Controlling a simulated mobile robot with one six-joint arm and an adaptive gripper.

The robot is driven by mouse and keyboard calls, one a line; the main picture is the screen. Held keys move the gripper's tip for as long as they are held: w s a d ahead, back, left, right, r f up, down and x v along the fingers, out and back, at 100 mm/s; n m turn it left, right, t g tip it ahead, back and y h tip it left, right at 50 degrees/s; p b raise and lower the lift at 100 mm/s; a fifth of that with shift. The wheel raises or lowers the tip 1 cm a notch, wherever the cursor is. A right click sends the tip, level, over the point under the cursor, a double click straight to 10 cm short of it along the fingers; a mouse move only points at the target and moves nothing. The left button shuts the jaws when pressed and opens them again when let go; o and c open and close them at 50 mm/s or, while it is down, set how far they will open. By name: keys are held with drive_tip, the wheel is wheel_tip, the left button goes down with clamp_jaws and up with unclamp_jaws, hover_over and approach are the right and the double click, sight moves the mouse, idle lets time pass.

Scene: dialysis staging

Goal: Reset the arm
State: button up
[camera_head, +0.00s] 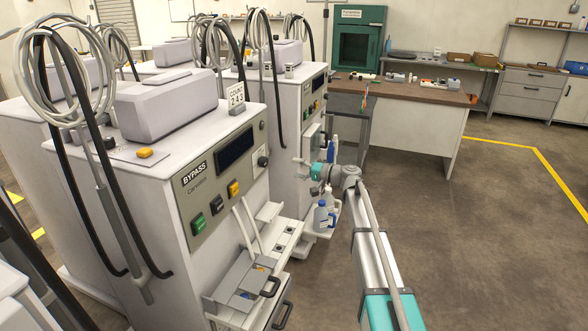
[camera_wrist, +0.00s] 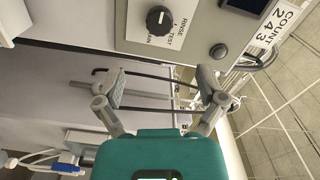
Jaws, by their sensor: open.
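My arm reaches from the lower right of the head view, and my gripper (camera_head: 305,168) points left towards the front panel of the nearest white dialysis machine (camera_head: 170,195). In the wrist view my gripper (camera_wrist: 160,88) has its two fingers wide apart with nothing between them. A round black selector knob (camera_wrist: 160,19) on the machine's panel lies above the fingers in the wrist view, apart from them. The same knob (camera_head: 262,161) shows on the panel in the head view. The fingertips are small and hard to make out in the head view.
A second machine (camera_head: 300,110) stands close behind. A brown-topped bench (camera_head: 410,90) is farther back. Floor (camera_head: 490,230) at the right is clear.

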drive_tip(key=s+d+f+n+g+h+p, duration=0.15)
drive_tip(key=s+f+h, duration=0.25)
drive_tip(key=s, duration=0.5)
drive_tip(key=s+d+f+g+h+p, duration=0.2)
drive_tip(key=s+f+h+p, duration=0.15)
drive_tip(key=s, duration=0.55)
drive_tip(key=s+d+f+g+h+p, duration=0.1)
drive_tip(key=s+d+h, duration=0.3)
drive_tip(key=s, duration=0.5)
drive_tip(key=s+d+f+g+h+p, duration=0.1)
drive_tip(key=s+d+h+p, duration=0.1)
drive_tip(key=s+d+h, duration=0.3)
drive_tip(key=s+d, duration=0.4)
drive_tip(key=s, duration=0.1)
drive_tip(key=shift+s+d+f+m+g, duration=0.2)
drive_tip(key=shift+d+f+m+g, duration=0.05)
drive_tip(key=shift+f+m+g, duration=0.1)
drive_tip(key=shift+h, duration=0.25)
